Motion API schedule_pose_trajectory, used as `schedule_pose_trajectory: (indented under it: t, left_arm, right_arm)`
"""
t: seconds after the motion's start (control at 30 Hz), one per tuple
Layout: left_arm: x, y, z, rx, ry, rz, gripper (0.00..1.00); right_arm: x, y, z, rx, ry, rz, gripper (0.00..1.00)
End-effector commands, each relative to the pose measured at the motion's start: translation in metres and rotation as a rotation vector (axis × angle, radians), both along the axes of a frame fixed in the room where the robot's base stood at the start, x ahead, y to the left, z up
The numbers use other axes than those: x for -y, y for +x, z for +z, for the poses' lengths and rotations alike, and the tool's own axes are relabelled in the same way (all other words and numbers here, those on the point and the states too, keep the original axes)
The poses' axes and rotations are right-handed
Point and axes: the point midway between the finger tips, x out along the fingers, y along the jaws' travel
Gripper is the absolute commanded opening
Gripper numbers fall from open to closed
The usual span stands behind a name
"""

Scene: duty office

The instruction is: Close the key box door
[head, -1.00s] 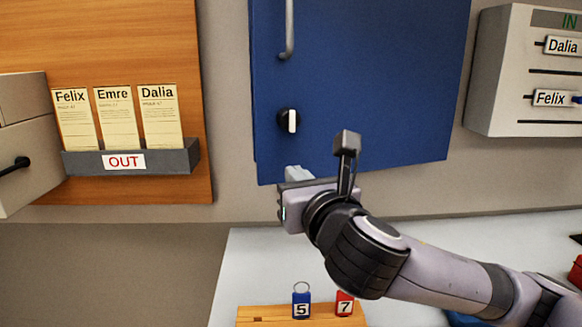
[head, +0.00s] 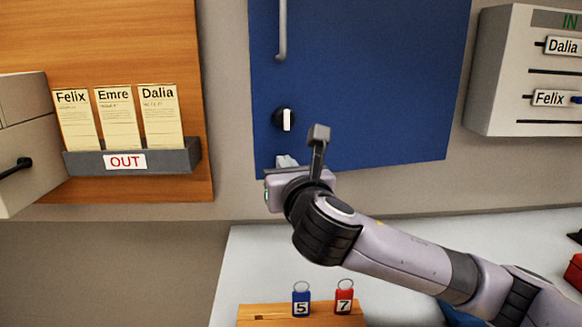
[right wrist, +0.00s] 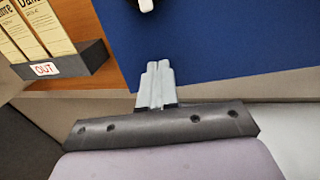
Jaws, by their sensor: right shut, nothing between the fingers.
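The key box door (head: 375,85) is a large blue panel in the upper middle of the head view. It has a grey bar handle (head: 283,30) and a black knob with a white turn piece (head: 286,119) near its left edge. From the front it looks nearly flush with the box, but I cannot tell whether it is fully closed. My right gripper (head: 286,161) is shut and empty at the door's lower left corner, below the knob. In the right wrist view its fingertips (right wrist: 157,82) overlap the blue door's lower edge; contact is unclear. My left gripper is not in view.
An OUT tray (head: 180,160) with name cards hangs on the wooden board at left. A grey IN rack (head: 500,85) is at upper right. Below, key tags 5 (head: 301,302) and 7 (head: 344,298) stand on a wooden block (head: 270,313) on the white counter.

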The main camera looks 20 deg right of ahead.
Motion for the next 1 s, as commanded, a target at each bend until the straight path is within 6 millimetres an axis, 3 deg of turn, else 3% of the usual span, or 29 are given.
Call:
schedule_pose_trajectory:
  t: [0.5,0.7,1.0]
  left_arm:
    - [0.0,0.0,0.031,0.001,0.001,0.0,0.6]
    - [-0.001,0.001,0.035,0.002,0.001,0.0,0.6]
    - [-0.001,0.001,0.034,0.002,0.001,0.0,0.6]
  right_arm:
    - [0.005,0.067,0.002,0.0,-0.002,-0.183,0.0]
    - [0.008,0.08,0.001,0.002,-0.003,-0.218,0.0]
    - [0.011,0.083,0.004,0.01,-0.003,-0.227,0.0]
